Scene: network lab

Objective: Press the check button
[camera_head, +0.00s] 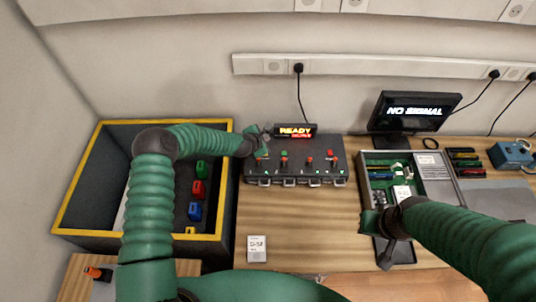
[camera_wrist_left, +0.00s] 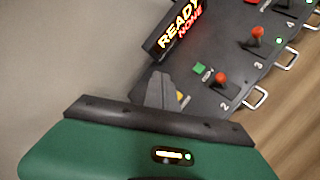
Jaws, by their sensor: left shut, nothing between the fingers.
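A dark control box (camera_head: 296,170) stands on the bench against the wall, with several red-knobbed levers, small square buttons and numbered slots. A green square button (camera_wrist_left: 200,69) shows in the left wrist view beside the red lever (camera_wrist_left: 222,77) of slot 2; its small label is hard to read. My left gripper (camera_head: 262,137) is at the box's back left corner. Its grey fingertips (camera_wrist_left: 160,88) are shut and empty, to the left of the green button and apart from it in the picture. My right gripper (camera_head: 385,225) is over the front of an open equipment case; its fingers are unclear.
The box's display (camera_head: 295,131) reads READY and NONE. A yellow-rimmed bin (camera_head: 72,185) with coloured blocks stands left. The open case (camera_head: 442,180) and a NO SIGNAL monitor (camera_head: 413,112) are right. A white card (camera_head: 257,249) lies on otherwise clear wood.

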